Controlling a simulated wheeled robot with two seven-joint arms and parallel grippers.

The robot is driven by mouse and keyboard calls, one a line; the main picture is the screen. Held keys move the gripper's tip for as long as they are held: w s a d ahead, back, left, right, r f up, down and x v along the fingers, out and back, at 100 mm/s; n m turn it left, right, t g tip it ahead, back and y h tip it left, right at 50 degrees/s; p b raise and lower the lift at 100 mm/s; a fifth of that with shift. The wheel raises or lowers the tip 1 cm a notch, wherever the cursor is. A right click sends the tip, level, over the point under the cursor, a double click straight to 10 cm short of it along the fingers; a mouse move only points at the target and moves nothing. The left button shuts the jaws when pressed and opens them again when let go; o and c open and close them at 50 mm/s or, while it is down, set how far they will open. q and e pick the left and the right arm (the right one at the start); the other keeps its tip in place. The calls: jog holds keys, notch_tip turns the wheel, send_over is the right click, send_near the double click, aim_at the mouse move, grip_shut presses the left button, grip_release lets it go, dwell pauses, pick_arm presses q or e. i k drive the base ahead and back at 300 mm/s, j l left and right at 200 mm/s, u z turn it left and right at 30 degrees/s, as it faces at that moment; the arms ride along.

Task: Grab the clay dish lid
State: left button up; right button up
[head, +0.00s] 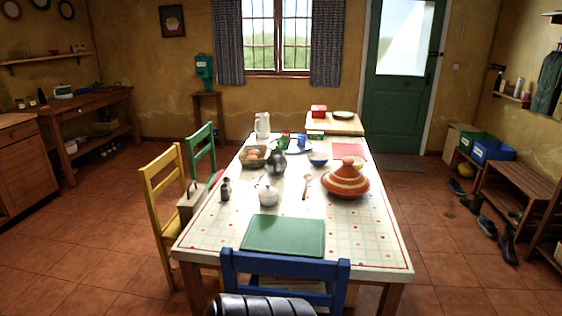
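The clay dish lid (346,177) is a red-orange cone with pale bands and a knob on top. It sits upright on its dish on the right side of the long table, and the dish below is mostly hidden by it. Neither of my grippers is in view, and nothing touches the lid.
The table (350,253) has a patterned white top. Left of the lid are a wooden spoon (306,187), a white lidded pot (268,194) and a grey jug (278,161). A green mat (284,235) lies at the near end, behind a blue chair (286,264).

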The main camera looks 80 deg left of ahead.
aim_at(345, 178)
jog(key=u, duration=2.25)
jog(key=z, duration=0.35)
jog(key=i+l+z, duration=0.1)
jog(key=z, duration=0.3)
jog(key=i+l+z, duration=0.15)
jog(key=z, duration=0.25)
jog(key=i+l+z, duration=0.1)
jog(key=z, duration=0.25)
jog(key=i+z, duration=0.2)
jog(key=z, duration=0.2)
jog(key=i, duration=0.55)
jog(key=i+l+u, duration=0.15)
jog(key=i, duration=1)
jog(key=i+j+u, duration=0.2)
jog(key=i+u, duration=0.85)
jog(key=u, duration=0.15)
jog(key=i+l+u, duration=0.1)
jog(key=i+u, duration=0.3)
jog(key=i+l+u, duration=0.1)
jog(key=i+u, duration=0.2)
jog(key=i, duration=1.55)
